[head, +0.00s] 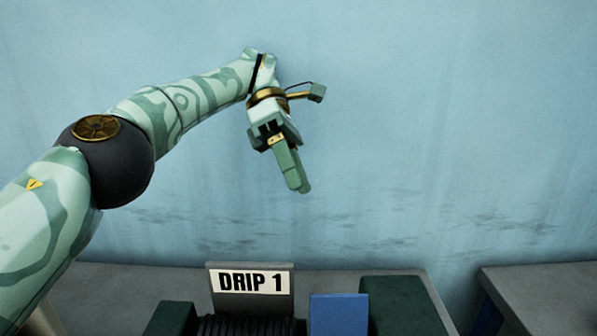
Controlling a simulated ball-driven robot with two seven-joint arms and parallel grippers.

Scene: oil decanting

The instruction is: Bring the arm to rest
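My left arm comes in from the left and is raised in front of the blue wall. My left gripper (295,172) points down and slightly right, high above the bench. Its fingers overlap from this side, so I cannot tell whether it is open or shut. No object shows at its fingertips. My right gripper is not in view.
Another bench (545,295) is at the right, past a gap.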

